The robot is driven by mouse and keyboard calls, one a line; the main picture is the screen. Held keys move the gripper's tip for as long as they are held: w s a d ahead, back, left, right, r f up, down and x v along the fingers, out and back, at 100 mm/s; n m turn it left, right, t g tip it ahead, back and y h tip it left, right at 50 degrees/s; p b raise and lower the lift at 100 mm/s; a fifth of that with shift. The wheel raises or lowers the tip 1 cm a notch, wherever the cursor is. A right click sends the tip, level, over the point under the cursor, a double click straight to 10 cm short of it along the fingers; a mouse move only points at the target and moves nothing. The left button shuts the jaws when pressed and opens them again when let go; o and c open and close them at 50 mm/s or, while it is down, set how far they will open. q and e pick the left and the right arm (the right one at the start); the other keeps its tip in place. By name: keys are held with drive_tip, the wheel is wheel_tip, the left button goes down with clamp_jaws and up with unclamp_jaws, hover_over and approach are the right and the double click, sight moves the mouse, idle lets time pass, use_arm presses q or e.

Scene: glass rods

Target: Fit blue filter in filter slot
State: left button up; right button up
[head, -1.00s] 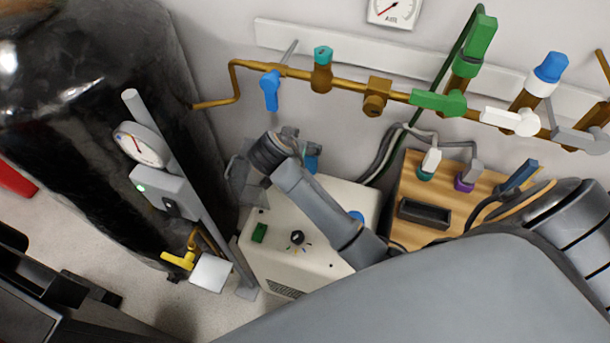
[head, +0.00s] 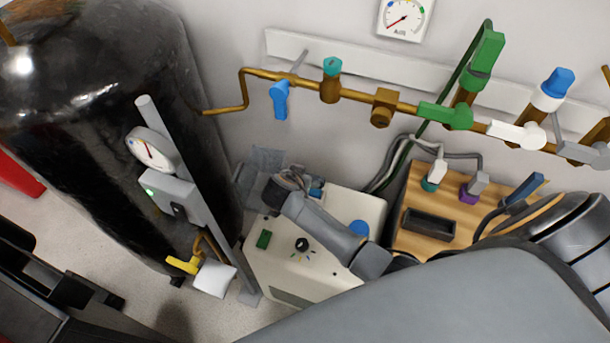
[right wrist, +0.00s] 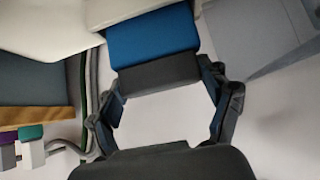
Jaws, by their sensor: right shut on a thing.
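The blue filter (right wrist: 152,38) is a blue block with a dark grey end, seen in the right wrist view. My right gripper (right wrist: 165,85) is shut on its dark grey end. The blue end lies close against a white casing (right wrist: 120,10); I cannot tell whether it is inside an opening. In the head view my right gripper (head: 300,182) is at the back of the white machine (head: 345,205), with a bit of blue beside it. The filter slot cannot be made out. Dark parts at the lower left (head: 90,290) may be my left gripper; its jaw state is unclear.
A black tank (head: 110,150) and a grey post with a gauge (head: 150,150) stand left of the machine. A brass pipe with valves (head: 350,95) runs along the wall behind. A wooden board with plugs and cables (head: 430,225) lies to the right.

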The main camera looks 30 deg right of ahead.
drive_tip(key=shift+f, duration=0.1)
drive_tip(key=o, duration=0.8)
use_arm(q)
drive_tip(key=shift+a+f, duration=0.15)
drive_tip(key=shift+a, duration=0.2)
use_arm(e)
drive_tip(key=shift+o, duration=0.3)
use_arm(q)
drive_tip(key=shift+a, duration=0.1)
use_arm(e)
drive_tip(key=shift+r, duration=0.2)
drive_tip(key=shift+s+a+r, duration=0.1)
drive_tip(key=shift+a+r, duration=0.05)
drive_tip(key=shift+a, duration=0.05)
use_arm(q)
drive_tip(key=shift+f+b, duration=0.15)
drive_tip(key=shift+b, duration=0.15)
use_arm(e)
drive_tip(key=v, duration=1.1)
drive_tip(key=shift+r, duration=0.2)
drive_tip(key=shift+s+a, duration=0.1)
